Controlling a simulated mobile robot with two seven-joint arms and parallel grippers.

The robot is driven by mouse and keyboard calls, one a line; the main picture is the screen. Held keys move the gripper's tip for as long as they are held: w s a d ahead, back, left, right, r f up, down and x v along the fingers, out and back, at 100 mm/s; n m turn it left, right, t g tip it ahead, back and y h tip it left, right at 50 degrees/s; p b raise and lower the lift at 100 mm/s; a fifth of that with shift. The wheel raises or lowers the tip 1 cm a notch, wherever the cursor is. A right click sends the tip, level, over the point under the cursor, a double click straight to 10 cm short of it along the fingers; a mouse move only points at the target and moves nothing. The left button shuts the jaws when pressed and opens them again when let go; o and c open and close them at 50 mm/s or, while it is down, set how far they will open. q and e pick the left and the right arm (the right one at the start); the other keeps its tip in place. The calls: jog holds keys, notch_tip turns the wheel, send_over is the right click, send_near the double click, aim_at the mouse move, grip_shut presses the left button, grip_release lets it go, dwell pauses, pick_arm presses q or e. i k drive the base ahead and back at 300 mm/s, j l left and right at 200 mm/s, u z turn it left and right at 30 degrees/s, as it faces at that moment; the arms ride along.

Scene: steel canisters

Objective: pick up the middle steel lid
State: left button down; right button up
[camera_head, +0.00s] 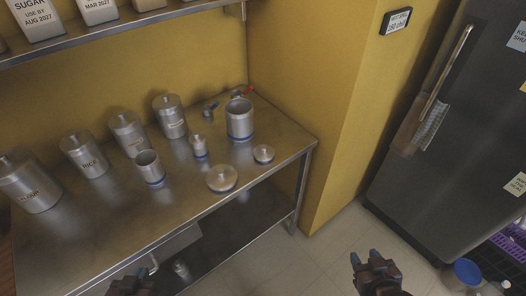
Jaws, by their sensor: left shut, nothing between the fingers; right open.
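Two loose round steel lids with knobs lie on the steel table: a larger lid (222,179) near the front edge and a smaller lid (263,154) to its right. I cannot tell for sure which is the middle one. An open large canister (240,122) and an open medium canister (149,168), both with blue bands, stand behind and left of them. A small canister (200,148) between these appears capped. My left gripper (142,273) is shut and empty, low at the table's front. My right gripper (364,257) is open and empty over the floor, right of the table.
Labelled canisters, including one marked rice (85,158), stand along the table's (190,205) back left. A red-tipped item (245,91) lies by the back wall. A shelf (150,20) hangs above. A yellow wall (335,120) and dark fridge (440,120) stand right.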

aim_at(262, 152)
jog(key=l+u, duration=0.1)
jog(key=u, duration=1.3)
jog(key=k+l+u, duration=0.2)
jog(key=k+l, duration=0.5)
jog(key=l, duration=0.15)
jog(key=i, duration=0.2)
